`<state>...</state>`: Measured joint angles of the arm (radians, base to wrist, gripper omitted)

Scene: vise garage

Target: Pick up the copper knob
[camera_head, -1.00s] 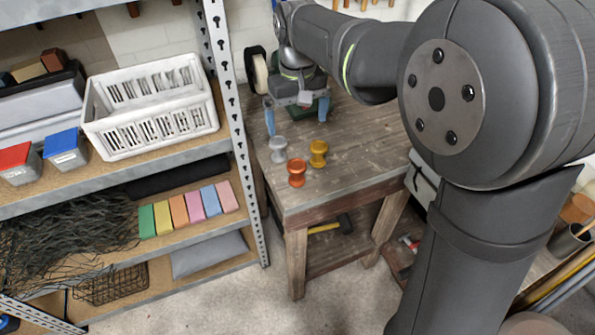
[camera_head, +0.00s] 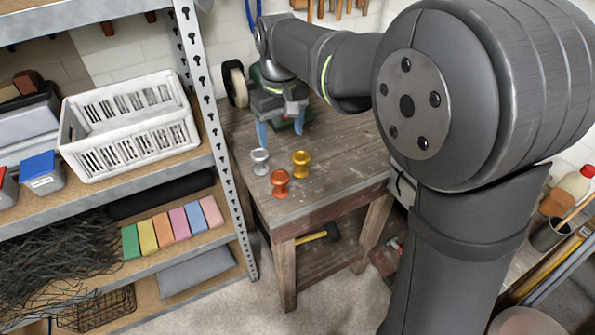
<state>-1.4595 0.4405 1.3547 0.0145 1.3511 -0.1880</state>
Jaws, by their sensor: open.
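The copper knob (camera_head: 280,183) is a reddish-orange, spool-shaped piece standing upright near the front edge of the wooden workbench (camera_head: 340,178). A silver knob (camera_head: 260,161) stands behind it to the left, and a gold knob (camera_head: 301,164) stands behind it to the right. My gripper (camera_head: 281,131) points down over the bench behind the knobs. Its two blue fingers are apart with no knob between them. The left fingertip shows just above the silver knob in the picture; I cannot tell how far apart they are in depth.
A metal shelf unit (camera_head: 209,120) with a white basket (camera_head: 130,130) stands to the left of the bench. A dark green object (camera_head: 290,122), partly hidden, sits behind my gripper, with a round reel (camera_head: 236,86) nearby. The bench's right part is bare.

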